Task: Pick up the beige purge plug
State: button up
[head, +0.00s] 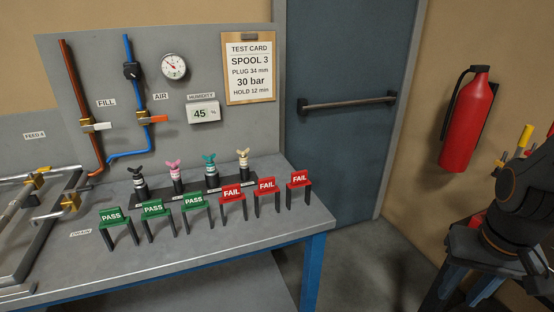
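The beige purge plug (243,159) stands upright at the right end of a row of plugs on the grey bench (180,262). It has a pale winged top and a dark lower body. To its left stand a teal plug (210,165), a pink plug (175,171) and a black plug (139,179). They stand in a dark rack (222,191) with small labels. The beige plug's lower end is hidden in the rack. My gripper is not in view; a dark part of my arm shows at the right edge, well away from the plugs.
Green PASS stands (153,208) and red FAIL stands (267,185) line the bench in front of the plugs. Behind rises a grey panel with pipes, a gauge (174,66) and a test card (249,68). A fire extinguisher (468,120) hangs right of the blue door (345,140).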

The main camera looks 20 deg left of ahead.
aim_at(244, 161)
jog(key=i, duration=0.75)
jog(key=u, duration=1.7)
